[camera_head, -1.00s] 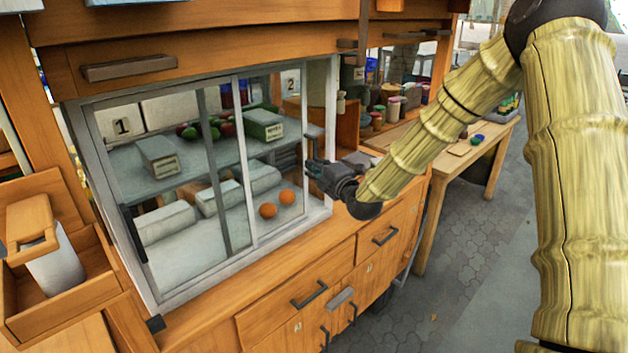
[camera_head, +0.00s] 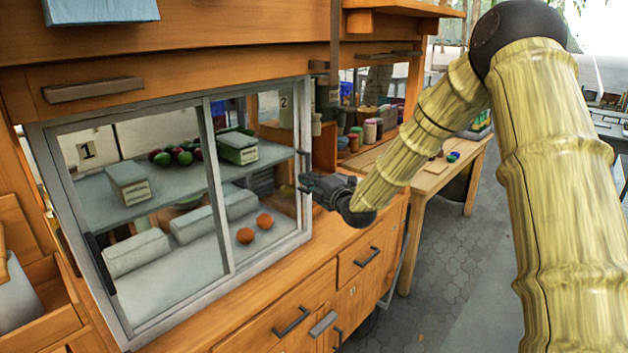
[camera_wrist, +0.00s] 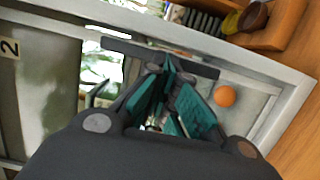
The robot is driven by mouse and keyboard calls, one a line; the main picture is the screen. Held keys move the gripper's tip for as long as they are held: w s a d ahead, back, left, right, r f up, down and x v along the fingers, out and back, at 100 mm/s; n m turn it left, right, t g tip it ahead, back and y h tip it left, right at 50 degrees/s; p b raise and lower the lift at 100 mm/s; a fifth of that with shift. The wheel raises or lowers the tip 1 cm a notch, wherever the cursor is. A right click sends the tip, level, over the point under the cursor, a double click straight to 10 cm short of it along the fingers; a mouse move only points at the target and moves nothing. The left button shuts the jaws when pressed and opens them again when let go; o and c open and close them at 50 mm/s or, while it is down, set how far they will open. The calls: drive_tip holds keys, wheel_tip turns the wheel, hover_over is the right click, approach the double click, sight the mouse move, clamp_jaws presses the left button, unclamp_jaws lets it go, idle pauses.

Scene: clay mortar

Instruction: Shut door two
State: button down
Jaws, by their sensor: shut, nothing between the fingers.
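Door two is the right sliding glass panel (camera_head: 285,190) of the cabinet, with a label "2" (camera_head: 284,101) seen behind its glass. Its right edge looks up against the right side of the frame, and its left upright lines up with door one's right upright (camera_head: 218,190) as one post. A dark bar handle (camera_head: 303,165) stands at its right edge; the handle also shows in the wrist view (camera_wrist: 120,47). My gripper (camera_head: 306,185) is shut and empty at the handle, with its fingertips (camera_wrist: 172,68) beside the bar. I cannot tell whether they touch it.
Door one (camera_head: 140,200) covers the left half, with its handle (camera_head: 100,262) at the far left. Behind the glass are boxes, fruit and two oranges (camera_head: 254,228). Drawers (camera_head: 280,315) with dark pulls lie below. A wooden side table (camera_head: 445,185) stands at right.

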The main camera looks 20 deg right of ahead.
drive_tip(key=s+a+b, duration=0.2)
drive_tip(key=s+b, duration=0.2)
drive_tip(key=s, duration=0.7)
drive_tip(key=s+a+r+p, duration=0.2)
drive_tip(key=a+r+p, duration=0.35)
drive_tip(key=p, duration=0.95)
drive_tip(key=w+d+f+p, duration=0.1)
drive_tip(key=w+p, duration=0.6)
drive_tip(key=w, duration=0.4)
drive_tip(key=shift+w+d, duration=0.15)
drive_tip(key=shift+w, duration=0.1)
